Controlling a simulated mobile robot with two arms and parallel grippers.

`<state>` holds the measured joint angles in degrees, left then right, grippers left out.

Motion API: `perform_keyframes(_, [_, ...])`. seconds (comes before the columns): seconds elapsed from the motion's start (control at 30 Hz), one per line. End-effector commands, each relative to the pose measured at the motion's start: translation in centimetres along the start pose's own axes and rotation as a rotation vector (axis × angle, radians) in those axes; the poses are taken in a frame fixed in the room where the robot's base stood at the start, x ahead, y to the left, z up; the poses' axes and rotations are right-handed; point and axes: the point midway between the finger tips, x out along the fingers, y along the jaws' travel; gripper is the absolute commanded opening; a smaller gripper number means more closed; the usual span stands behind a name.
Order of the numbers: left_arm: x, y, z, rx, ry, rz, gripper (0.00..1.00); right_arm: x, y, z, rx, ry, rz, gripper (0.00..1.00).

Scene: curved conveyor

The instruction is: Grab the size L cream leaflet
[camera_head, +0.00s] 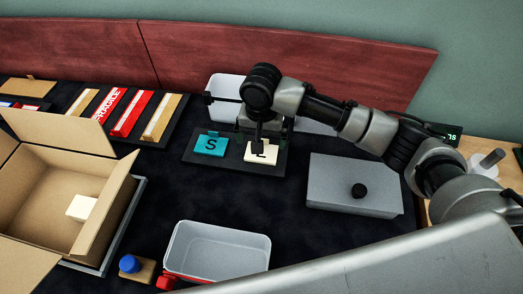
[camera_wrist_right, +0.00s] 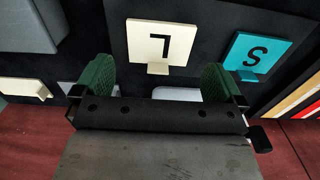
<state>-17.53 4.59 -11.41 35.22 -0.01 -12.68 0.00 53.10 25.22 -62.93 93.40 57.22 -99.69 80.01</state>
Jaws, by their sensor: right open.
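The cream leaflet with a black L (camera_head: 262,156) lies on a dark tray (camera_head: 231,168), just right of the teal leaflet with an S (camera_head: 211,144). In the right wrist view the cream leaflet (camera_wrist_right: 162,38) shows its small tab pointing toward my gripper, with the teal leaflet (camera_wrist_right: 256,52) to its right. My right gripper (camera_head: 258,138) is over the back edge of the cream leaflet and hides part of it. In the wrist view my right gripper (camera_wrist_right: 157,84) is open, its green-padded fingers either side of the tab's line, nothing between them. My left gripper is not in view.
An open cardboard box (camera_head: 112,212) with a cream item inside stands left. A clear bin with a red base (camera_head: 218,250) is at the front, a grey box with a black knob (camera_head: 340,180) at right. White bins stand behind my gripper, against a red panel (camera_head: 290,62).

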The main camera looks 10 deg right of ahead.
Motion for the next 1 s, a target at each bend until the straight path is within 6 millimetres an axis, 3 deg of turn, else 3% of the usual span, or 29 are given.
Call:
perform_keyframes(0.4, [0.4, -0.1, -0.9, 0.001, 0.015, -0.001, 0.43, 5.0, 0.1, -0.4, -0.001, 0.001, 0.002, 1.00])
perform_keyframes(0.67, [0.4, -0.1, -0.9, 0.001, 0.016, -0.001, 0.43, 5.3, 0.1, -0.4, -0.001, 0.002, 0.000, 1.00])
perform_keyframes(0.9, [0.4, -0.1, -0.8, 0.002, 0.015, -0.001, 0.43, 5.3, 0.1, -0.4, -0.001, 0.001, 0.000, 0.67])
perform_keyframes(1.0, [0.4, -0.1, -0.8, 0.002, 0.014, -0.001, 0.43, 5.3, 0.1, -0.4, -0.001, 0.001, 0.000, 0.67])
